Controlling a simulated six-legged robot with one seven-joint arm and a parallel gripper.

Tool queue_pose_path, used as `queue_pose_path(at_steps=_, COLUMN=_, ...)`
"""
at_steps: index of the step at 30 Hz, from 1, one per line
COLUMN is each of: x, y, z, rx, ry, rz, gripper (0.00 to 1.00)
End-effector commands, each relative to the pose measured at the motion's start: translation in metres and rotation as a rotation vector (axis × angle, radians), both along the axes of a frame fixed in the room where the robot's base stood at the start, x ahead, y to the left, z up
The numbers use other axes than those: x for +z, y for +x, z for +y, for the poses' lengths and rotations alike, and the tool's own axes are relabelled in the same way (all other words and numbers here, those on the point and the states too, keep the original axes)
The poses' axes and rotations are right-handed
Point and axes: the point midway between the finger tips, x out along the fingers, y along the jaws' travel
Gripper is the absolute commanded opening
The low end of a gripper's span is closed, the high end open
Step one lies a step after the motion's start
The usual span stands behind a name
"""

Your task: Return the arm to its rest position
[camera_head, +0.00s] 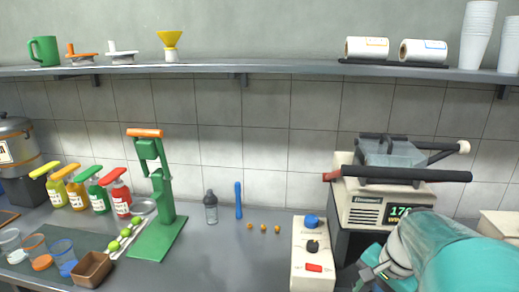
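My arm, teal and white, enters from the lower right corner and reaches in toward the left. My gripper (372,274) shows low at the right, small and partly cut by the bottom edge of the picture. It is in front of the cream sealing machine and to the right of the cream control box. Nothing can be made out in it, and the spacing of its fingers is unclear.
A cream machine (363,206) with a dark bar handle stands close behind my arm. A control box (312,262) with a red switch is left of my gripper. A green press (160,200), bottles and cups fill the left. The counter's middle front (235,262) is clear.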

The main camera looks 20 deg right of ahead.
Motion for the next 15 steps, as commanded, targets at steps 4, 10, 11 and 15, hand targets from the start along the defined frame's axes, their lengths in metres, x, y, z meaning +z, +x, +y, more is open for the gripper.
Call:
queue_pose_path(at_steps=4, x=0.018, y=0.025, z=0.060, rx=0.290, ry=-0.131, rz=-0.046, gripper=0.33)
queue_pose_path(at_steps=10, x=0.036, y=0.037, z=0.134, rx=0.654, ry=-0.302, rz=-0.129, gripper=0.33)
queue_pose_path(at_steps=11, x=0.038, y=0.038, z=0.144, rx=0.708, ry=-0.328, rz=-0.144, gripper=0.33)
queue_pose_path(at_steps=15, x=0.049, y=0.034, z=0.191, rx=0.946, ry=-0.444, rz=-0.221, gripper=0.33)
